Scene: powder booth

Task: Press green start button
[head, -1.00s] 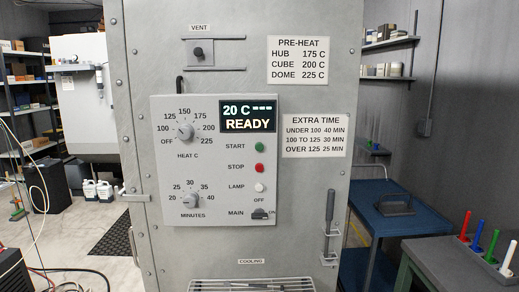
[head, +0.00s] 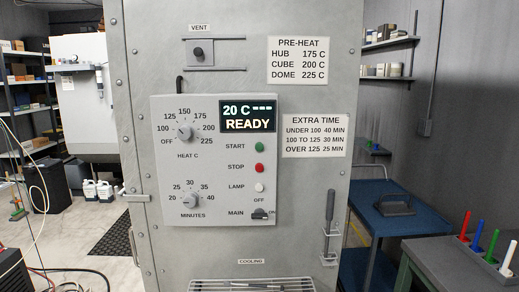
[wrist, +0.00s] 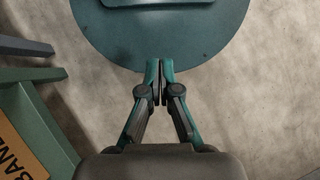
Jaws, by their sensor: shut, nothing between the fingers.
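The green start button (head: 259,147) is on the right side of the grey control panel (head: 215,212), beside the word START. The red stop button (head: 259,168) is below it, and the white lamp button (head: 259,187) is below that. The display (head: 248,117) reads 20 C and READY. My gripper (wrist: 160,64) shows only in the wrist view, with its fingers together and nothing between them. It points over a round teal surface (wrist: 160,45) and the floor, and the panel is not in that view. The head view does not show my gripper.
The panel is on a grey oven front with a door handle (head: 329,228) at lower right. A wire rack (head: 250,285) is below. A blue cart (head: 385,190) and a bench with coloured pegs (head: 460,262) stand at right. The area in front of the panel looks clear.

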